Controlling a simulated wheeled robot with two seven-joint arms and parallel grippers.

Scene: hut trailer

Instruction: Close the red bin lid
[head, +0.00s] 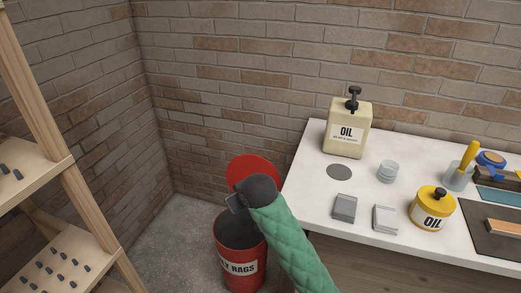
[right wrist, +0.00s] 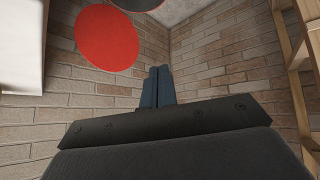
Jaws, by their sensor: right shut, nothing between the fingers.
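The red bin (head: 240,262) stands on the floor left of the workbench, with a label ending in "RAGS" on its front. Its mouth is uncovered and dark inside. The round red lid (head: 253,168) is raised upright behind the mouth; my right gripper hides its lower part. The lid also shows as a red disc in the right wrist view (right wrist: 107,37), beside a dark round edge at the top. My right gripper (head: 233,203) is shut and empty, above the bin's mouth and in front of the lid; its fingers point left. Its closed fingers (right wrist: 157,88) appear apart from the lid. My left gripper is out of view.
A white-topped workbench (head: 310,190) stands close on the right, with a cream oil can (head: 346,128), a yellow oil tin (head: 432,208) and small items. A wooden shelf (head: 60,172) stands left. Brick walls meet behind the bin. Some floor is clear left of it.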

